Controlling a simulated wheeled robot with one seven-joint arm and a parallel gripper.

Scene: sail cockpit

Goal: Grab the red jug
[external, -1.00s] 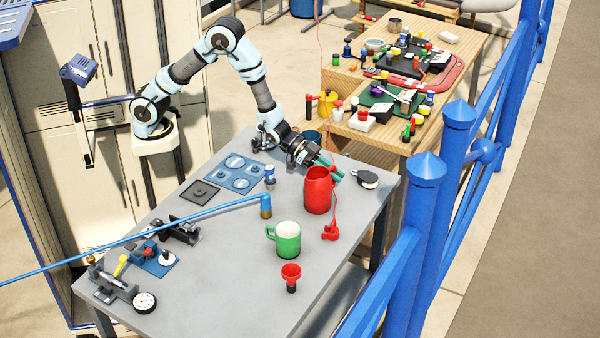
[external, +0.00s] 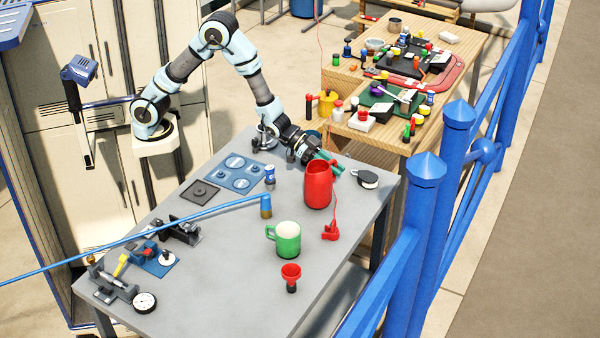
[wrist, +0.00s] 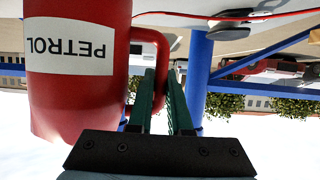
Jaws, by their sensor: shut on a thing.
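The red jug (external: 318,188) is upright at the right part of the grey table (external: 215,285) in the external view. The wrist view, which is upside down, shows the red jug (wrist: 72,85) with a white "PETROL" label and its red handle. My gripper (external: 334,167) is behind the jug, on its handle side. In the wrist view the green fingers of my gripper (wrist: 161,88) are shut on the handle. The jug seems slightly above the tabletop, but its base is hard to judge.
A green mug (external: 288,240), a red funnel-like cup (external: 291,274) and a red corded item (external: 331,232) are in front of the jug. A black-and-white item (external: 367,179) is to its right. A blue pole (external: 150,235) reaches across the table. Blue railing (external: 418,235) runs along the right.

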